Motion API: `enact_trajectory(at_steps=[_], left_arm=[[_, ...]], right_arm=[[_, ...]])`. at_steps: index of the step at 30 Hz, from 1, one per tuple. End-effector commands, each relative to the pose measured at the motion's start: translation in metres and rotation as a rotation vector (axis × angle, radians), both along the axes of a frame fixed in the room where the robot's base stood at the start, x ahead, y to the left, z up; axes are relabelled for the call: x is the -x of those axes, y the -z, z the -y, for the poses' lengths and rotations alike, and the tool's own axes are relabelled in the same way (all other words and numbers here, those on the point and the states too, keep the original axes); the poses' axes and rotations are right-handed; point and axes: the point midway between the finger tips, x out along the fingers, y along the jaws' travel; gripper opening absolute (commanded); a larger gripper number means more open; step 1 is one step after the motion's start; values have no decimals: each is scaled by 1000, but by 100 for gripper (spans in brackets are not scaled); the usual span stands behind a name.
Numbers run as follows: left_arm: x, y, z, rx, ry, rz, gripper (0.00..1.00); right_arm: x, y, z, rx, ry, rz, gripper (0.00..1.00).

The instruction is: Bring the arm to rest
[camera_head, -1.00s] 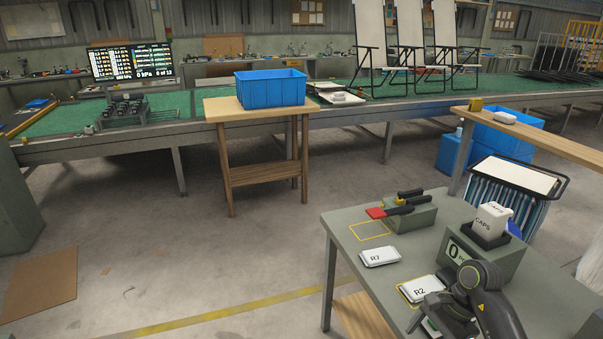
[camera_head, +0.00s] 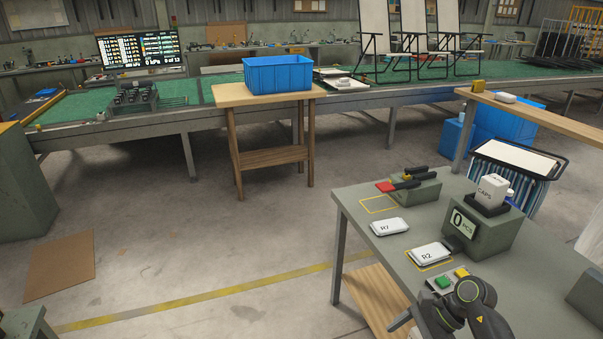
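My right arm (camera_head: 465,308) shows at the lower right, folded low by the near edge of the grey table (camera_head: 345,207). Its gripper is not clearly visible; only dark rounded arm links show. My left arm and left gripper are out of the picture. On the table lie a white R7 packet (camera_head: 389,227) and a white R2 packet (camera_head: 430,253), the second inside a yellow outline. A small box with a green and a yellow button (camera_head: 446,281) sits just beyond the arm.
A scale (camera_head: 482,225) reading 0 PCS holds a CAPS box (camera_head: 490,190). A holder (camera_head: 415,188) carries red and black-handled tools. A blue crate (camera_head: 277,74) stands on a wooden stand. Open floor (camera_head: 200,235) lies at the left and middle.

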Motion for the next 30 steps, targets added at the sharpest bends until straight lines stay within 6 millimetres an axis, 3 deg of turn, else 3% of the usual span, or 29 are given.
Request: enact_trajectory(at_steps=[3,8,13,17,20,23,27,28,30], left_arm=[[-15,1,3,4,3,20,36],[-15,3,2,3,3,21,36],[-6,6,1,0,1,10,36],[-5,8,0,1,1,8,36],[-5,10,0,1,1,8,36],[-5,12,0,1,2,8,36],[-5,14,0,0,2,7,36],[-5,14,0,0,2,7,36],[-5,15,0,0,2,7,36]], right_arm=[[2,13,-17,-126,119,-58,84],[-1,28,-39,-350,360,-185,84],[-9,57,-46,-686,803,-460,84],[-13,94,-25,-935,1205,-728,84],[-4,137,3,-1113,1536,-949,84],[22,191,35,-1275,1886,-1173,84],[85,269,74,-1465,2359,-1441,84],[101,284,80,1410,-2309,1399,84],[142,317,90,1264,-2151,1273,84]])
